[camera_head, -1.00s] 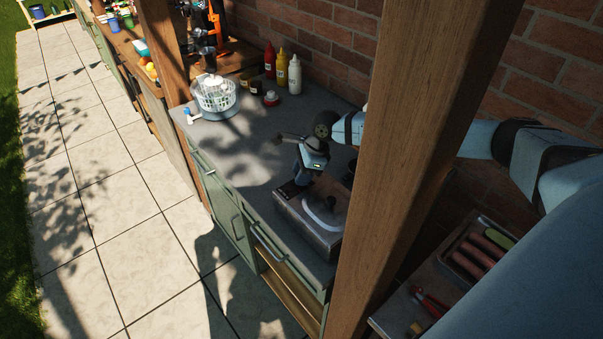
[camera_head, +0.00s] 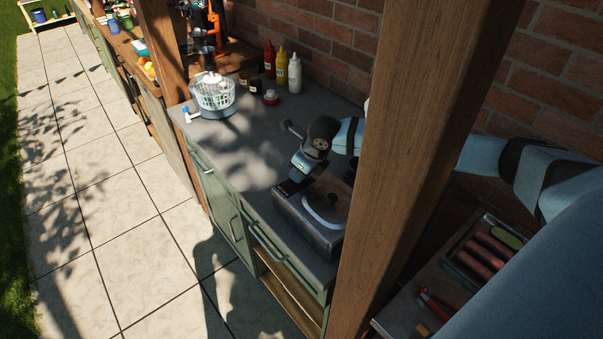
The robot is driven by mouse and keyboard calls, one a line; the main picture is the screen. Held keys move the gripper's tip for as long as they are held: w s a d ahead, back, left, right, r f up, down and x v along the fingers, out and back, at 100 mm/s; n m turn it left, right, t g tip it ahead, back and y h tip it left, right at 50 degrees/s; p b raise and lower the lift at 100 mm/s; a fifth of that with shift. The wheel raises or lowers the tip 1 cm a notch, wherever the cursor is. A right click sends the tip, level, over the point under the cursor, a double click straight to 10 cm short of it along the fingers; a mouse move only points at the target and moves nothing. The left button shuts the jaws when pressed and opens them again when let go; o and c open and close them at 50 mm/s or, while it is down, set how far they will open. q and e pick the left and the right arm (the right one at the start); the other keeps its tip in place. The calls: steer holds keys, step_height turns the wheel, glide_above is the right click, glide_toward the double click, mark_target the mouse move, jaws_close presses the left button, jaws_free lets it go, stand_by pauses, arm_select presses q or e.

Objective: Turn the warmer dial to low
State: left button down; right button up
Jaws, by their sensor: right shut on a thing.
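The warmer (camera_head: 305,229) is a low metal box on the grey counter, with a curved pale handle on its dark top. My right gripper (camera_head: 287,189) points down at the warmer's far left end. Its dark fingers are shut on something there. The fingers hide the dial, so its setting does not show. The fingers' place at the warmer's end fits a hold on the dial. My left gripper is not in view.
A wooden post (camera_head: 405,160) stands in front of my right arm. A salad spinner (camera_head: 214,95), red, yellow and white bottles (camera_head: 281,68) and small jars stand farther back on the counter (camera_head: 240,150). A tray of sausages (camera_head: 487,250) is at right. The counter's middle is clear.

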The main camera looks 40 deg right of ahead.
steer(key=shift+m, duration=0.5)
steer(key=o, duration=0.9)
steer(key=shift+r, duration=0.1)
steer(key=b+v, duration=0.2)
steer(key=v, duration=1.1)
steer(key=shift+s+a+r+b, duration=0.2)
steer(key=shift+s+r+b, duration=0.05)
steer(key=shift+r+b, duration=0.1)
steer(key=shift+f, duration=0.1)
